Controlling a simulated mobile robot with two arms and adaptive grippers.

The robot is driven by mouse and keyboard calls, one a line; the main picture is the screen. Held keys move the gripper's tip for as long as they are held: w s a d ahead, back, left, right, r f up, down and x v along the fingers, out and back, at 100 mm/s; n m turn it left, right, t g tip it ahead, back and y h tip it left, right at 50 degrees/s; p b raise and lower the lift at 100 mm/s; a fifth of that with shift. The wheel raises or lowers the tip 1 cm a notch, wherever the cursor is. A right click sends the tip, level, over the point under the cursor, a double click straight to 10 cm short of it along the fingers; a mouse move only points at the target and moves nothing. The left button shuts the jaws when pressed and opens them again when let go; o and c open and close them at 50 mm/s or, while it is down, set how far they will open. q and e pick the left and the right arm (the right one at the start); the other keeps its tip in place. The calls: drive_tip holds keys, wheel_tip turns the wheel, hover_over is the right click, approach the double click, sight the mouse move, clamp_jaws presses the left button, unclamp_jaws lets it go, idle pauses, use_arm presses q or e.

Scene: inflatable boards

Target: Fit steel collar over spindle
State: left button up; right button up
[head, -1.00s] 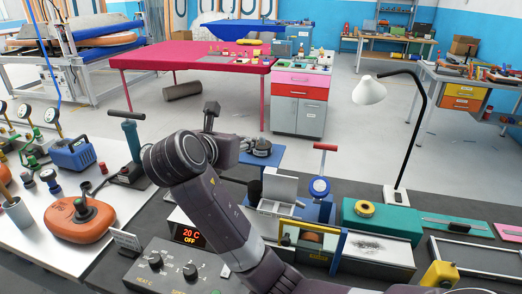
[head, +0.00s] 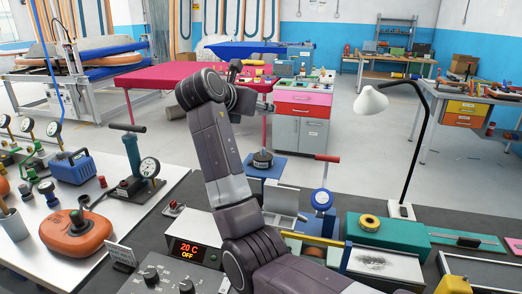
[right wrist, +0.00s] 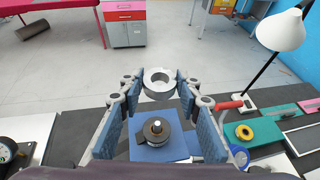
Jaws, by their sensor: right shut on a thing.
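The steel collar (right wrist: 159,82) is a grey ring in the right wrist view. My right gripper (right wrist: 157,84) is shut on it, holding it between the fingertips. The spindle (right wrist: 157,127) is a short pin with a bright tip on a dark round hub, on a blue base plate (right wrist: 150,153). In the wrist picture the collar appears above the spindle and apart from it. In the head view the spindle (head: 262,158) stands on the blue base just right of my right arm. The collar is hard to make out there. My left gripper is not in view.
A press with a red-handled lever (head: 327,158) stands right of the spindle. A green box with a yellow roll (head: 370,221) and a lamp (head: 369,100) are farther right. A gauge pump (head: 133,160) and an orange float (head: 76,230) are at left.

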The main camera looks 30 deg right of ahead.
sight(262, 151)
wheel_tip(262, 151, down, 9)
drive_tip(key=shift+s+r, duration=0.1)
drive_tip(key=shift+r, duration=0.05)
drive_tip(key=shift+f+p, duration=0.35)
drive_tip(key=shift+f, duration=1.6)
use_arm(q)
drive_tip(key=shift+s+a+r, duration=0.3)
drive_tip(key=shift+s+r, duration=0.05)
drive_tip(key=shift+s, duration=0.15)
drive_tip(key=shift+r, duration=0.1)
use_arm(e)
drive_tip(key=shift+f+p, duration=0.3)
drive_tip(key=shift+p, duration=0.2)
drive_tip(key=o, duration=1.2)
drive_tip(key=shift+f, duration=0.15)
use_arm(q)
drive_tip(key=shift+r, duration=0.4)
